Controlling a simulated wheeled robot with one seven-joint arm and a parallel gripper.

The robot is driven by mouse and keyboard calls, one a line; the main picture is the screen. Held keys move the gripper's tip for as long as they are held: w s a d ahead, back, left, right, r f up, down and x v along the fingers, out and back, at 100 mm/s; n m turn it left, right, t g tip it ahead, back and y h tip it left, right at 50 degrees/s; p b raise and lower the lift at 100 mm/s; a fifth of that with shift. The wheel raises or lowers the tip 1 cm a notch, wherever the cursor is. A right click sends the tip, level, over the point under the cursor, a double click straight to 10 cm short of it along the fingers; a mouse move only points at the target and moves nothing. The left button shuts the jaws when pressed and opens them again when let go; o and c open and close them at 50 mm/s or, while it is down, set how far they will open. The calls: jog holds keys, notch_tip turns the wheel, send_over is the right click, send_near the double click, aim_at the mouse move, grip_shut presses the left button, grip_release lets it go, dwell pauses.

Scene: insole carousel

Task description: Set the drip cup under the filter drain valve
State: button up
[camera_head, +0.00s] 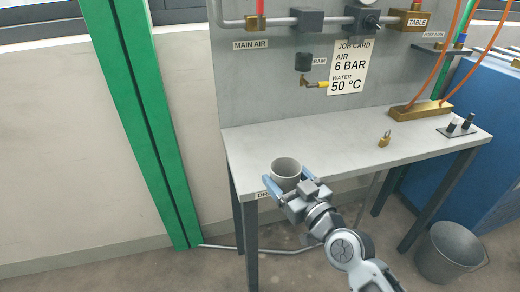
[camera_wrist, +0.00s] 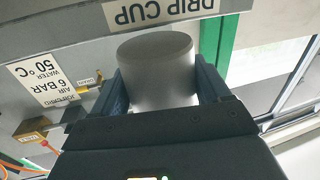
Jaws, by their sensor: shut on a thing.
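The drip cup (camera_head: 286,168) is a light grey cup, upright with its open top showing, at the front left edge of the bench. My gripper (camera_head: 287,187) has its two blue fingers around the cup, shut on it. In the wrist view the cup (camera_wrist: 157,70) sits between both fingers, below the DRIP CUP label (camera_wrist: 160,11). I cannot tell whether the cup touches the bench. The filter drain valve (camera_head: 312,84), with a yellow lever and brass spout, hangs on the panel under the dark filter bowl (camera_head: 304,62), beyond and above the cup. It also shows in the wrist view (camera_wrist: 90,88).
The grey bench top (camera_head: 330,145) is clear between the cup and the panel. A brass padlock (camera_head: 384,139) and a brass block with orange hoses (camera_head: 420,110) lie to the right. A job card (camera_head: 348,67) hangs beside the valve. A bucket (camera_head: 449,252) stands on the floor.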

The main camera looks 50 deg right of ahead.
jog(key=p+x, duration=0.2)
jog(key=x, duration=0.9)
jog(key=shift+w+d+r, duration=0.1)
jog(key=shift+w+d, duration=0.05)
jog(key=shift+w, duration=0.05)
jog(key=shift+w+d, duration=0.1)
jog(key=shift+w, duration=0.2)
jog(key=shift+f, duration=0.3)
jog(key=shift+f, duration=0.15)
jog(key=o, duration=1)
jog(key=shift+s, duration=0.1)
